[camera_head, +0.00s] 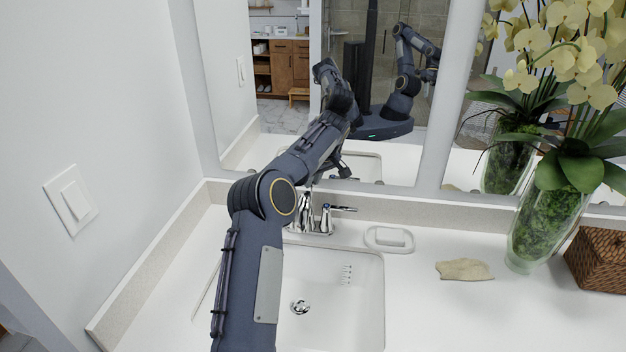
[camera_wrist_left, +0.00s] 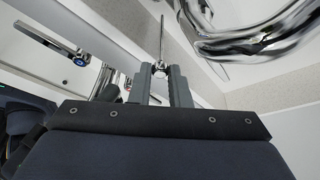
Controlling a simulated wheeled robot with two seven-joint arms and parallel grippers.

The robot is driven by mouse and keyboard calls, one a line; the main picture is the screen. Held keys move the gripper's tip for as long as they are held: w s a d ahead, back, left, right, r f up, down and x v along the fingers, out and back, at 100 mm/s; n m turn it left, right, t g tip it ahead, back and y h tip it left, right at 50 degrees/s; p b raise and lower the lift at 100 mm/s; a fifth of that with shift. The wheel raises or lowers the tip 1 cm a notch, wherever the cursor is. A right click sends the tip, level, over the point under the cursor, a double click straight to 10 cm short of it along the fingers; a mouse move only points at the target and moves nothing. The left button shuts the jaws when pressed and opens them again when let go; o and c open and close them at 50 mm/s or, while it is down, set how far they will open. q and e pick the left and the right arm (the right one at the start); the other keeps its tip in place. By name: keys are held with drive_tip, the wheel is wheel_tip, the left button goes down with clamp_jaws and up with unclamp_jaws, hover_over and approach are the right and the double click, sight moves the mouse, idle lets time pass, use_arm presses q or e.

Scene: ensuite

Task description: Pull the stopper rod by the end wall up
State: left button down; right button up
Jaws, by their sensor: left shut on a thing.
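The stopper rod (camera_wrist_left: 162,38) shows in the left wrist view as a thin metal rod with a small knob (camera_wrist_left: 159,66) at its near end. My left gripper (camera_wrist_left: 160,75) is shut on the rod at the knob, with one grey finger on each side. In the head view my left arm reaches over the sink (camera_head: 350,270) to the chrome faucet (camera_head: 326,217) near the end wall (camera_head: 110,110). There the arm hides the rod, and I cannot make out the fingertips. The drain stopper (camera_head: 300,307) sits in the basin. My right gripper is not directly in view.
The curved spout (camera_wrist_left: 265,40) is close to the right of my left gripper in the wrist view. A soap dish (camera_head: 390,239), a beige stone-like piece (camera_head: 464,269), a glass vase (camera_head: 545,225) and a wicker box (camera_head: 603,260) stand to the right. The mirror (camera_head: 285,135) is close behind.

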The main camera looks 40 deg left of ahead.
use_arm(q)
drive_tip(key=shift+r, duration=0.25)
drive_tip(key=c, duration=1.4)
unclamp_jaws()
drive_tip(key=shift+r, duration=0.1)
drive_tip(key=shift+o, duration=0.2)
drive_tip(key=v, duration=0.7)
drive_tip(key=shift+d+r+b, duration=0.2)
drive_tip(key=shift+r+b, duration=0.1)
